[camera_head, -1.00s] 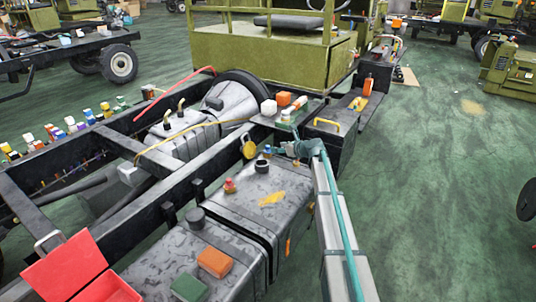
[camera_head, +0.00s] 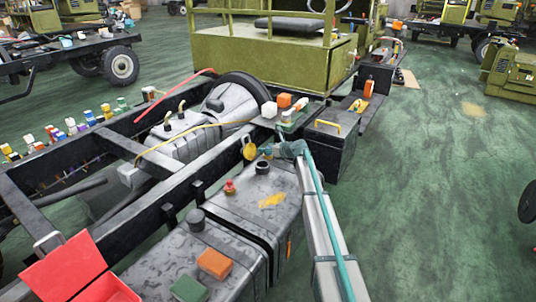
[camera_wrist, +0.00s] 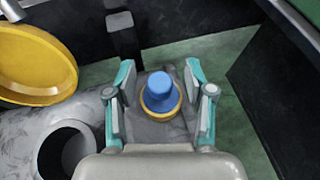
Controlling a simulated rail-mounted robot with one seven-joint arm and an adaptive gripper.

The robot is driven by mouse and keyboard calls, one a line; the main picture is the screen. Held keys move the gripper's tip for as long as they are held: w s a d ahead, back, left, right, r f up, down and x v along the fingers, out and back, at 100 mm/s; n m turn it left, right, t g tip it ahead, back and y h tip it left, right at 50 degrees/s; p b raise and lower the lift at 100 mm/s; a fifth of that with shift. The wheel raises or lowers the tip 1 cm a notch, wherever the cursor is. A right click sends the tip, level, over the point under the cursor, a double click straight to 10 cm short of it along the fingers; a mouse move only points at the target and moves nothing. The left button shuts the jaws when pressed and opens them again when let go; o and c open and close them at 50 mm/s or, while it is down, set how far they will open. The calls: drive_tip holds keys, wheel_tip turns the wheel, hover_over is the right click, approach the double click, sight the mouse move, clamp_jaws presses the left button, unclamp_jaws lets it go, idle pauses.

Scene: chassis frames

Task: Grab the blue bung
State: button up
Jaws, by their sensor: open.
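The blue bung (camera_wrist: 160,88) stands in the wrist view with a yellow ring around its base, on the grey tank (camera_head: 236,205). My gripper (camera_wrist: 160,76) is open, with one teal finger on each side of the bung. Gaps show between the fingers and the bung. In the camera_head view my gripper (camera_head: 268,152) is at the far end of the tank, and the bung there is mostly hidden by it.
A yellow round cap (camera_wrist: 38,62) and a dark open filler neck (camera_wrist: 66,148) lie left of my gripper. A red bung (camera_head: 230,187), an orange block (camera_head: 215,263) and a green block (camera_head: 189,289) sit on tanks nearer the camera. A black toolbox (camera_head: 328,143) stands beyond.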

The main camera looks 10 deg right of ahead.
clamp_jaws()
